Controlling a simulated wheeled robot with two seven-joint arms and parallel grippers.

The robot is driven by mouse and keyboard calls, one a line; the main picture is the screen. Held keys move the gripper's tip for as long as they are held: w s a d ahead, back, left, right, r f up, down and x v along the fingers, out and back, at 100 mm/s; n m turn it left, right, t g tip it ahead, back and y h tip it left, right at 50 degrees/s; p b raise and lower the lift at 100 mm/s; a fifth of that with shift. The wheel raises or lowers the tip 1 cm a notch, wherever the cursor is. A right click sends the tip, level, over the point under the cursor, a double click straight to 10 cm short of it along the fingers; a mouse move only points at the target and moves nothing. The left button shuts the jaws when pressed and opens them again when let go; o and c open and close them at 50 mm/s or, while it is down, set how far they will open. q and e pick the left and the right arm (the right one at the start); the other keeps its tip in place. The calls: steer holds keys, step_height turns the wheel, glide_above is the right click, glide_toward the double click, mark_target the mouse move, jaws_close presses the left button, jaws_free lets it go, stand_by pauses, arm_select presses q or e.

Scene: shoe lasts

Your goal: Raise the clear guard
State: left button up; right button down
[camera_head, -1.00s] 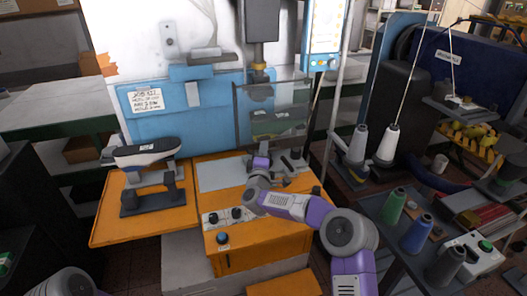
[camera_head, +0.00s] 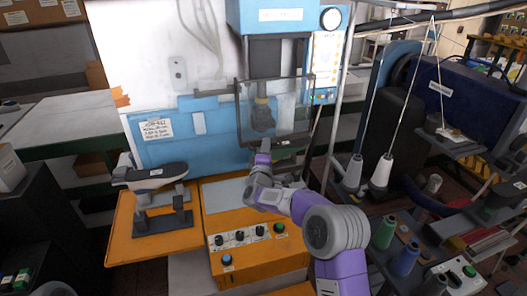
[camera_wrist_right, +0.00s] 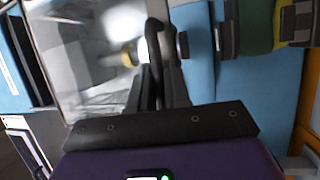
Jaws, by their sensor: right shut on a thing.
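The clear guard (camera_head: 293,112) is a see-through, dark-edged panel at the front of the blue press, in the middle of the head view. In the right wrist view the guard (camera_wrist_right: 85,50) fills the upper left. My right gripper (camera_head: 264,148) is at the guard's lower edge. In the wrist view its fingers (camera_wrist_right: 160,85) are shut on the guard's dark handle (camera_wrist_right: 155,32). The press's dark ram (camera_head: 263,115) shows through the panel. My left gripper is out of view.
A shoe last (camera_head: 150,174) sits on a stand on an orange side table (camera_head: 122,225) at left. Knobs and buttons line the orange control box (camera_head: 252,262) below the guard. Thread cones (camera_head: 380,172) stand on a rack at right. A gauge and panel (camera_head: 325,68) flank the guard.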

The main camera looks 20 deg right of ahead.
mark_target(267, 127)
arm_select(q)
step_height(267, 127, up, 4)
steer(key=p, duration=0.2)
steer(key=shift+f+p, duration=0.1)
steer(key=shift+p, duration=0.3)
arm_select(e)
step_height(267, 127, up, 5)
steer(key=shift+r, duration=0.1)
steer(key=c, duration=1.2)
jaws_free()
steer(key=shift+o, duration=0.2)
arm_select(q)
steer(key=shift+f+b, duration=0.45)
arm_select(e)
steer(key=v, duration=0.7)
steer(key=shift+s, duration=0.3)
steer(key=shift+a, duration=0.15)
